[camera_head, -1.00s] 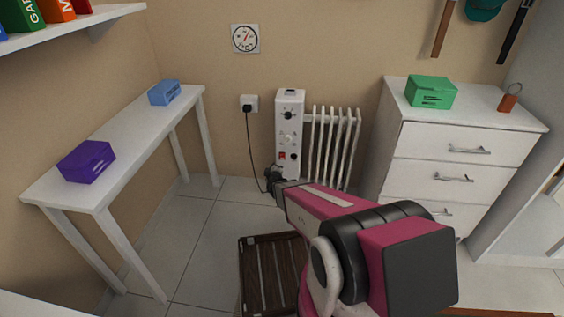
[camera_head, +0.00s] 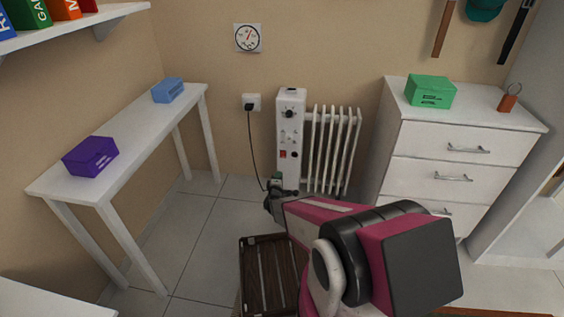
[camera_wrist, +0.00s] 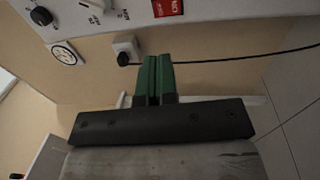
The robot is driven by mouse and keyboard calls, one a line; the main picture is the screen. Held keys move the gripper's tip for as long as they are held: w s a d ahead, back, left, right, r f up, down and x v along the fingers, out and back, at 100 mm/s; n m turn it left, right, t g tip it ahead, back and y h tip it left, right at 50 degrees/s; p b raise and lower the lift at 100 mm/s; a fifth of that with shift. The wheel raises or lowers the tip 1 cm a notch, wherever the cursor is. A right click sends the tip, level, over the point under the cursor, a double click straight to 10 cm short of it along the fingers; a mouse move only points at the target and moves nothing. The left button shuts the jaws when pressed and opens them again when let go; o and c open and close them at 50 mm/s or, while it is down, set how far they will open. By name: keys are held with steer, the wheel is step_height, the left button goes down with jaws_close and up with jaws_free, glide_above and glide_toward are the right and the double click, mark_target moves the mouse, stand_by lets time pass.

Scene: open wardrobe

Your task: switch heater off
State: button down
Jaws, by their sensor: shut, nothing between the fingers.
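The white heater (camera_head: 291,125) stands against the back wall with ribbed fins (camera_head: 333,150) on its right. Its front panel carries a dark knob (camera_head: 289,113), smaller controls below it and a red switch (camera_head: 283,154). In the wrist view the panel (camera_wrist: 110,12) crosses the top, with the black knob (camera_wrist: 41,16) and the red switch (camera_wrist: 167,8) partly cut off by the frame edge. My gripper (camera_wrist: 153,70) has green fingers shut together and empty, apart from the switch in the picture. In the head view my gripper (camera_head: 273,186) is near the heater's foot; its exact gap is unclear.
A wall socket (camera_head: 251,102) with a black cord (camera_head: 254,150) is left of the heater. A dark slatted crate (camera_head: 262,270) is below my arm. A white table (camera_head: 130,145) stands left, a drawer unit (camera_head: 440,155) right. Floor (camera_head: 205,235) is open between table and crate.

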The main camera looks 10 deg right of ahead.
mark_target(283, 154)
steer(key=x, duration=1.3)
steer(key=shift+w+d+r, duration=0.1)
steer(key=shift+w+d, duration=0.05)
steer(key=shift+w, duration=0.3)
steer(key=shift+w, duration=0.15)
